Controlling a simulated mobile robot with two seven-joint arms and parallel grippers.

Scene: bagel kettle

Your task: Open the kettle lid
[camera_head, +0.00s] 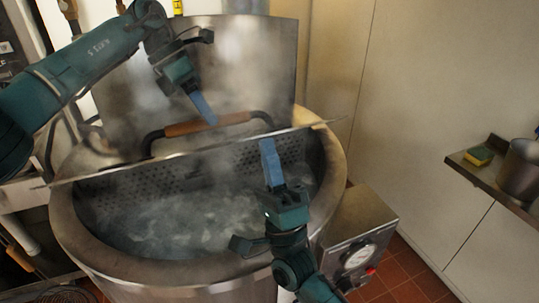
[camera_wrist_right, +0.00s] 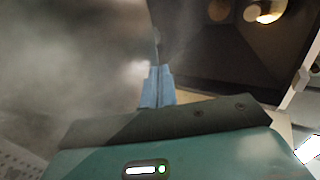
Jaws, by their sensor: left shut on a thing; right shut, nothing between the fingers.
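The kettle (camera_head: 68,225) is a large round metal vessel with steaming water (camera_head: 190,222) showing in its open front. Its metal lid (camera_head: 250,65) stands raised across the back, with a straight edge running across the kettle's middle. The lid's handle (camera_head: 185,128) has a wooden grip on dark bent ends. My left gripper (camera_head: 210,117) is shut on the handle's wooden grip from above. My right gripper (camera_head: 267,145) is shut and empty, its fingertips close to the straight edge; contact is unclear. Its blue fingers also show together in the right wrist view (camera_wrist_right: 156,85).
A control box (camera_head: 362,225) with a dial stands at the kettle's right side. A shelf (camera_head: 480,172) at far right holds a yellow-green sponge (camera_head: 480,155) and a metal pot (camera_head: 520,170). A pale wall (camera_head: 430,100) stands behind. Steam blurs part of the view.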

